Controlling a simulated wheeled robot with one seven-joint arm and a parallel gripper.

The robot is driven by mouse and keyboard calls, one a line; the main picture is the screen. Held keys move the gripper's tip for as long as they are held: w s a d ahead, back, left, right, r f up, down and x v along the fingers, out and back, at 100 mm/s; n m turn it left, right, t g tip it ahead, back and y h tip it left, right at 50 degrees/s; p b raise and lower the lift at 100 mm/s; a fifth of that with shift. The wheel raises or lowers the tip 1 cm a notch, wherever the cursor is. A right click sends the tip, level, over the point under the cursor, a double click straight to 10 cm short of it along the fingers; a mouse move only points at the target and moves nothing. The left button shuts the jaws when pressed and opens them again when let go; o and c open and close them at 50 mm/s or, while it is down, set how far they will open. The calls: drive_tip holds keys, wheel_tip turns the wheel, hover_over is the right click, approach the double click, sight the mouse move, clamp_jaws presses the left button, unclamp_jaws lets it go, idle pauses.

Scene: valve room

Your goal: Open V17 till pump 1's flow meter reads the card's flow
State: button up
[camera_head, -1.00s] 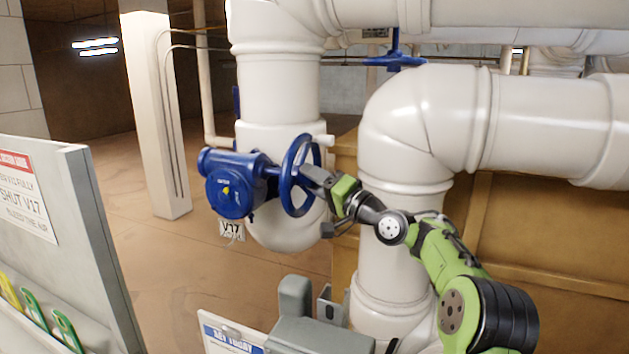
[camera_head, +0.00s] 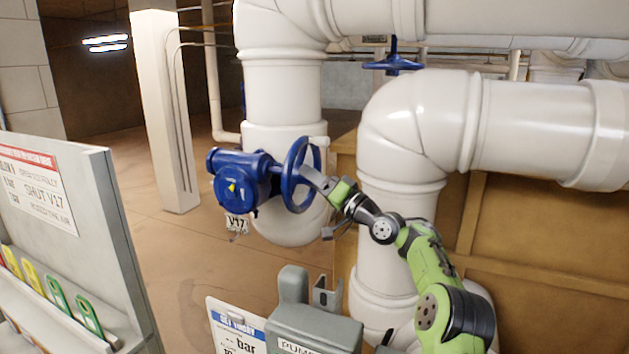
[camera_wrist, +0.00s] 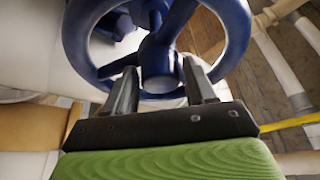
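The V17 handwheel (camera_head: 301,174) is a blue ring on a blue gearbox (camera_head: 240,180), with a white V17 tag (camera_head: 237,223) hanging below. My gripper (camera_head: 322,184) is at the wheel's right side. In the wrist view, the handwheel (camera_wrist: 240,35) fills the top, and my gripper's two fingers (camera_wrist: 162,92) stand apart near its hub and lower rim. I cannot tell whether they touch it. A white card (camera_head: 236,330) with a blue heading and "bar" is at the bottom, partly cut off and with its flow value unreadable. I see no flow meter reading.
A grey box (camera_head: 315,325) labelled "PUM..." stands at the bottom centre. A grey board (camera_head: 115,225) at left carries a "SHUT V17" sign (camera_head: 38,190) and coloured tags. Large white pipes (camera_head: 405,150) flank my arm. Another blue handwheel (camera_head: 397,63) is behind.

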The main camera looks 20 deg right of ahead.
drive_tip(key=b+v, duration=0.6)
drive_tip(key=v, duration=1)
drive_tip(key=shift+b, duration=0.3)
drive_tip(key=shift+o, duration=0.4)
drive_tip(key=shift+w+r, duration=0.1)
drive_tip(key=shift+r, duration=0.05)
